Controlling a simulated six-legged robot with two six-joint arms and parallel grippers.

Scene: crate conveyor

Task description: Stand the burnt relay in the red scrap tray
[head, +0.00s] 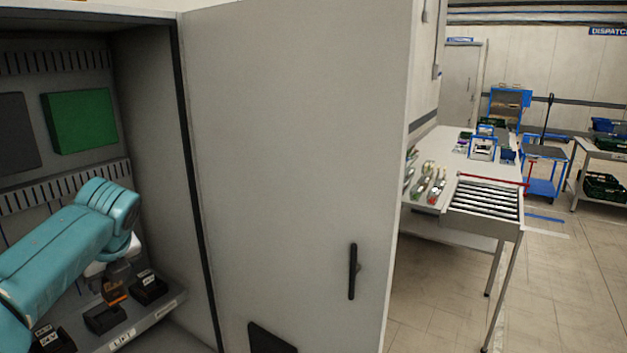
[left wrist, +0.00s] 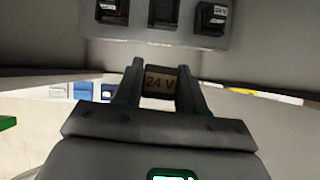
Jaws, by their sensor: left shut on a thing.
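The burnt relay, a brown-orange block (head: 115,291), is held by my left gripper (head: 118,275) inside the open cabinet. In the left wrist view the relay (left wrist: 160,81) shows a "24 V" label between the two fingers of my left gripper (left wrist: 160,78), which is shut on it. It is just above and behind the middle socket (head: 103,319) in the head view; whether they touch is unclear. That socket (left wrist: 163,12) looks empty in the left wrist view. The red scrap tray is not visible. My right gripper is not in view.
Black relays stand on either side, at right (head: 149,288) and left (head: 52,338), on a grey ledge. A green box (head: 80,121) is on the cabinet's back panel. The open cabinet door (head: 300,150) stands to the right. A roller conveyor (head: 486,199) and worktable lie beyond.

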